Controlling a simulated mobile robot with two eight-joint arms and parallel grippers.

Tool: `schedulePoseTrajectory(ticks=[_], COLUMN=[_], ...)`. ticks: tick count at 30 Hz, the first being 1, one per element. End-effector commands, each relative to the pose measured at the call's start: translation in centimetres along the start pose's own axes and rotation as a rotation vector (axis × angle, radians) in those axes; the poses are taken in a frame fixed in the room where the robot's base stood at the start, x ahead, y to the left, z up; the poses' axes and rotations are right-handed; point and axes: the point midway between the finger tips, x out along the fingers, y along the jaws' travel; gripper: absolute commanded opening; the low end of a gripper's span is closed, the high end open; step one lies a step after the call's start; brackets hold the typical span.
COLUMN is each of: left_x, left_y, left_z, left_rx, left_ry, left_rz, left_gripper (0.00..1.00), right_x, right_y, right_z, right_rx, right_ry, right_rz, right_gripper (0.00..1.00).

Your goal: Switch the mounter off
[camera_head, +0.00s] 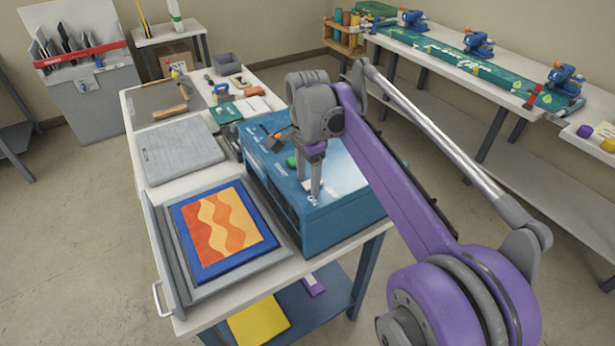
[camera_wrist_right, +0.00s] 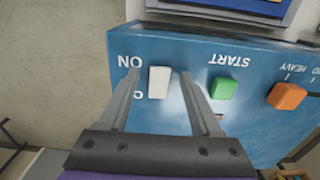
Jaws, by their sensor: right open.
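The mounter (camera_head: 325,235) is a blue box on the bench, with a glossy top panel. My right gripper (camera_head: 314,195) points down over that top, and its arm hides part of the panel. In the right wrist view, a white switch (camera_wrist_right: 159,83) sits beside an upside-down "ON" label. My right gripper (camera_wrist_right: 161,77) is open, with one finger on each side of the switch in the picture. I cannot tell whether they touch it or which way it is set. A green START button (camera_wrist_right: 223,88) and an orange knob (camera_wrist_right: 286,96) are to the right. My left gripper is out of view.
In front left of the mounter, an orange and yellow picture on a blue board (camera_head: 225,232) lies in a grey tray (camera_head: 282,252). A grey flat panel (camera_head: 180,148) and small tools lie farther back. Another bench with blue clamps (camera_head: 478,45) stands at the right.

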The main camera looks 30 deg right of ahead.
Motion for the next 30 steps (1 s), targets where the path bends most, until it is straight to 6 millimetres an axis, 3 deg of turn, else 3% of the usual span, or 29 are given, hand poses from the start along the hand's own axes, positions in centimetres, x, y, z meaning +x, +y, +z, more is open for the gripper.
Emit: schedulePoseTrajectory(ticks=[2, 12, 30], left_x=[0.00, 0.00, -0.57], left_y=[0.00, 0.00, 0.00], left_z=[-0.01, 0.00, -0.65], left_rx=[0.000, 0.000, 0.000], left_ry=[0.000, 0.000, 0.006], left_rz=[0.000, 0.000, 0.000], left_gripper=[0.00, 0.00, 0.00], right_x=[-0.02, -0.03, -0.19], right_y=[0.00, -0.01, -0.03], right_z=[0.00, 0.00, -0.41], right_rx=[0.000, 0.000, 0.000], right_ry=[0.000, 0.000, -0.156], right_rz=[0.000, 0.000, 0.002], right_gripper=[0.60, 0.00, 0.00])
